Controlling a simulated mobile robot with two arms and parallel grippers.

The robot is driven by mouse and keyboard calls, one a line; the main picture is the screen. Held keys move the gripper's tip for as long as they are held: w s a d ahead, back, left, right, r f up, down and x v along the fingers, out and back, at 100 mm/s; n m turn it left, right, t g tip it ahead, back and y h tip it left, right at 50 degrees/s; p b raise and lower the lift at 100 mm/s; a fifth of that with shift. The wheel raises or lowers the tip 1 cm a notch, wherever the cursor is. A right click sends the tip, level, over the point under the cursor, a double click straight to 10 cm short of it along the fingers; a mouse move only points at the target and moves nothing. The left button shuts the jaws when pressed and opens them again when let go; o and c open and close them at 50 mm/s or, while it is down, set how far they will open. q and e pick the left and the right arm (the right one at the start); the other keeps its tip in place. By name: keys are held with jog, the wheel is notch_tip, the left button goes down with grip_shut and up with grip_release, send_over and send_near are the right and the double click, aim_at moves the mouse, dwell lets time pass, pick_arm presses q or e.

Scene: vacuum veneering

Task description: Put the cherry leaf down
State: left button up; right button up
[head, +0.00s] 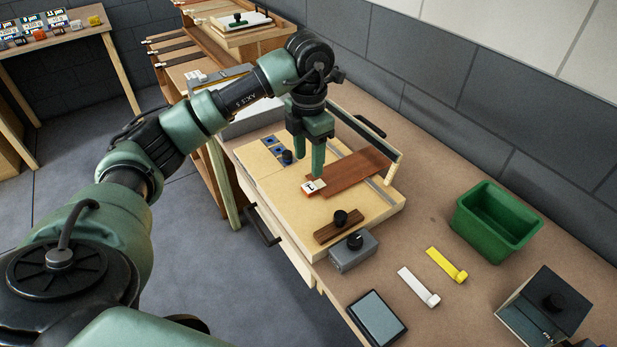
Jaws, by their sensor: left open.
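The cherry leaf (352,171) is a reddish-brown thin sheet. It lies flat on the pale wooden board (285,207) on the bench. A small white tag (313,187) with a dark mark and an orange edge sits at its near left end. My left gripper (309,176) points straight down over that end, its two green fingers open just behind the tag. I cannot tell whether the fingertips touch the tag or the leaf. The gripper hides a little of the board behind it. My right gripper is not in view.
A dark wooden strip with a black knob (339,225) lies on the board's near side. A grey box with a knob (353,251) stands beside the board. A green bin (495,221), a yellow tag (447,265), a white tag (419,287) and a dark tablet (376,318) occupy the bench to the right.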

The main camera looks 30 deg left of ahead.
pick_arm(q)
notch_tip(320, 180, up, 4)
jog(key=shift+f, duration=0.1)
dwell(0.6)
